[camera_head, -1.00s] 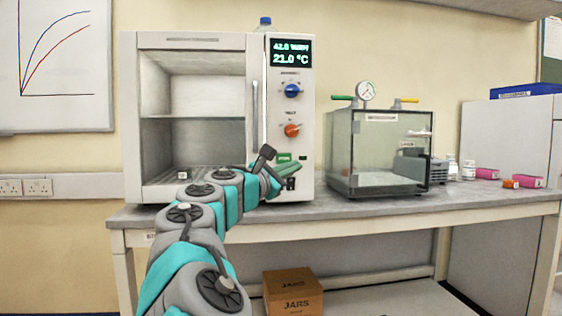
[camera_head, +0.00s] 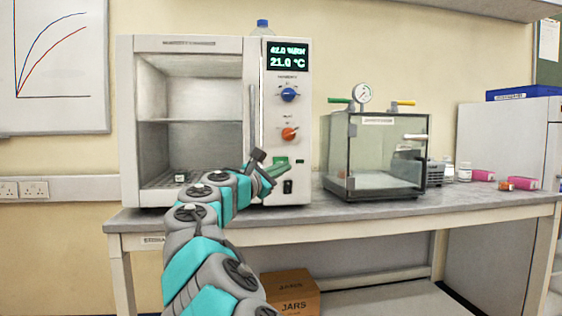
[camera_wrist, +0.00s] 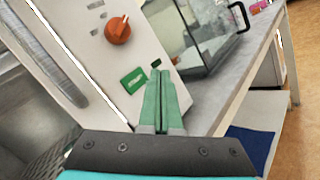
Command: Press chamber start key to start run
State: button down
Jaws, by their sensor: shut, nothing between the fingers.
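The white chamber (camera_head: 187,44) stands on the bench, with its control panel on the right side. The green start key (camera_head: 281,160) is below the orange knob, partly covered by my gripper in the head view. In the wrist view the green key (camera_wrist: 134,80) with pale lettering shows clearly, just left of my fingertips. My gripper (camera_head: 304,167) has green fingers, shut and empty, in front of the lower panel. In the wrist view my gripper (camera_wrist: 159,74) points at the panel right of the key. I cannot tell whether the fingertips touch the panel.
A blue knob (camera_head: 289,95) and an orange knob (camera_head: 290,134) sit above the key. A black switch (camera_head: 288,187) is below it. A glass vacuum box (camera_head: 375,160) stands to the right. The bench front (camera_head: 300,212) between them is clear.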

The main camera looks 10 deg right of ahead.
jog(key=shift+w+p, duration=1.2)
jog(key=shift+w, duration=0.8)
jog(key=shift+w, duration=0.15)
dwell(0.5)
jog(key=shift+w, duration=0.3)
jog(key=shift+w, duration=0.3)
dwell(0.7)
jog(key=shift+s, duration=0.1)
jog(key=shift+s+f+b, duration=0.1)
jog(key=shift+s+b, duration=0.2)
jog(key=shift+s, duration=0.35)
